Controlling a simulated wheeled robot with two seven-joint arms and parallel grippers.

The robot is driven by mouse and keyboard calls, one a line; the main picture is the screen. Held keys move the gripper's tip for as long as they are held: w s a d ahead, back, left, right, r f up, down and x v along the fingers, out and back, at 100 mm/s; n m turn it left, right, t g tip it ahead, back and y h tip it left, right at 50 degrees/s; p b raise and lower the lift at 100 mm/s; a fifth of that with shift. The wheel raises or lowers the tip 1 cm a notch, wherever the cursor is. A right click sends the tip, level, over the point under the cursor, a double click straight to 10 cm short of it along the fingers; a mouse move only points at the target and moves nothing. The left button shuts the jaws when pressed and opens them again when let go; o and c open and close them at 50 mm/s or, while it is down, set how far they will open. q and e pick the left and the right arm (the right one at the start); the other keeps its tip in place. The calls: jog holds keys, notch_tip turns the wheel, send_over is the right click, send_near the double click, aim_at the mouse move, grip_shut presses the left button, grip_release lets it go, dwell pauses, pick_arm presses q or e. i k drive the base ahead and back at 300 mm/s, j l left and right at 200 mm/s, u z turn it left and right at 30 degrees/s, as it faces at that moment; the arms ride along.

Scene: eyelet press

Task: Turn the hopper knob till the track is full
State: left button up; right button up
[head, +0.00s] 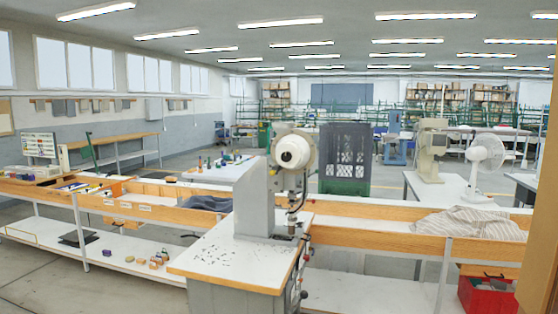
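The eyelet press (257,200) stands on a small white-topped table (205,270) near the middle of the head view. A round white hopper (293,151) sits at its upper right, with a small dark spot at its centre that may be the knob. A thin metal track (293,190) seems to run down below the hopper toward the press head. It is too small to tell how many eyelets are in it. Neither of my grippers shows in the view.
Small dark bits (215,253) lie scattered on the press table. A long wooden trough bench (370,222) runs behind it, with striped cloth (470,223) at right. A white fan (486,152) and a dark crate (344,158) stand beyond. Grey floor is open at lower left.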

aim_at(286, 156)
jog(key=i+j, duration=0.2)
jog(key=j, duration=0.15)
jog(key=i+j, duration=0.2)
jog(key=j, duration=0.15)
jog(key=i+j, duration=0.15)
jog(key=j, duration=0.2)
jog(key=i+j, duration=0.2)
jog(key=j, duration=0.15)
jog(key=i+j, duration=0.2)
jog(key=j, duration=0.15)
jog(key=i+j, duration=0.2)
jog(key=j, duration=0.15)
jog(key=i+j+z, duration=0.1)
jog(key=j, duration=0.25)
jog(key=i+j, duration=0.25)
jog(key=j, duration=0.15)
